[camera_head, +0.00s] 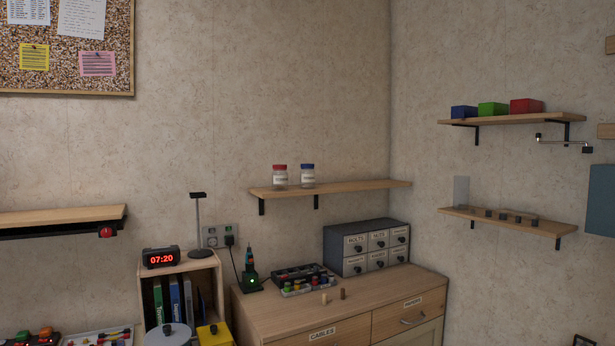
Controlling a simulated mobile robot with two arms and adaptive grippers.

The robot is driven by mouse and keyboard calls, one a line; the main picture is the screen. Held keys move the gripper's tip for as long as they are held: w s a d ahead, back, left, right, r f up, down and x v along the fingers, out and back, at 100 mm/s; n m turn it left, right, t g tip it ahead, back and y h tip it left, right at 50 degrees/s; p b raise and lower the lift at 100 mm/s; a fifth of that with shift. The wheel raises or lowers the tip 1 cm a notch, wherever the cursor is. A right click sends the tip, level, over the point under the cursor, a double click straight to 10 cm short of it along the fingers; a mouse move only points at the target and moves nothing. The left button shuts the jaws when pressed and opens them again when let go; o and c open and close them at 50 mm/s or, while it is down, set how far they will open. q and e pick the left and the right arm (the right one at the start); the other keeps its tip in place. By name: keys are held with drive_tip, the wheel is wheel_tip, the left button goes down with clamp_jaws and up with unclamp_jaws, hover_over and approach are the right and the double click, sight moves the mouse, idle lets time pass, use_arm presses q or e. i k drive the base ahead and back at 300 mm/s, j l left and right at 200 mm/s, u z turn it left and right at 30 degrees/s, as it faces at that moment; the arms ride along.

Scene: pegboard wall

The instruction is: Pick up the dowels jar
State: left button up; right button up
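Two small clear jars stand upright side by side on a wooden wall shelf (365,185) near the corner. The left jar (280,178) has a red lid and the right jar (308,178) has a blue lid. Both have white labels too small to read, so I cannot tell which is the dowels jar. Neither of my grippers is in view.
Below the shelf is a wooden cabinet (290,316) with a grey drawer unit (345,240), an organiser tray (300,276) and a dark tool in its stand (251,272). A tall lamp (197,225) stands left of the shelf. The shelf's right part is clear.

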sight(306, 176)
drive_tip(key=i+l+u, duration=0.2)
drive_tip(key=i, duration=0.3)
drive_tip(key=i+l+u, duration=0.2)
drive_tip(key=i, duration=0.25)
